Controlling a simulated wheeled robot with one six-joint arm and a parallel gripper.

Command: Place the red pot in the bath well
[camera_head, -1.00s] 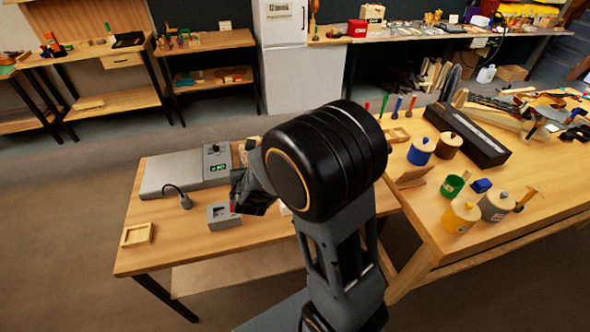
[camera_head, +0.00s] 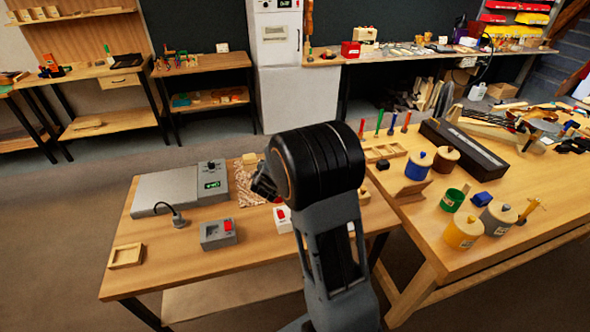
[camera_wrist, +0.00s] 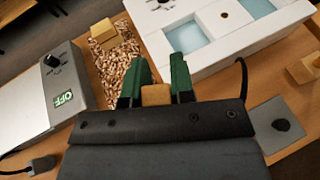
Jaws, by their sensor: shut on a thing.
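In the wrist view, the two green fingers of my gripper (camera_wrist: 157,78) are shut on a small tan wooden knob (camera_wrist: 156,95). The knob looks like a pot's lid knob. The red body of the pot below it is hidden by my gripper, and I cannot make it out clearly in the head view. The white bath (camera_wrist: 165,52) lies ahead and to the right in the wrist view, with pale blue wells (camera_wrist: 188,37) in its top. My gripper is just short of its near edge. In the head view my arm hides most of the bath.
A bed of wood chips (camera_wrist: 122,70) with a wooden block (camera_wrist: 104,34) lies left of the bath. A grey unit (camera_wrist: 40,85) reading OFF stands farther left. A grey switch box (camera_head: 218,235) and wooden tray (camera_head: 126,256) sit on the front table. Several pots crowd the right bench.

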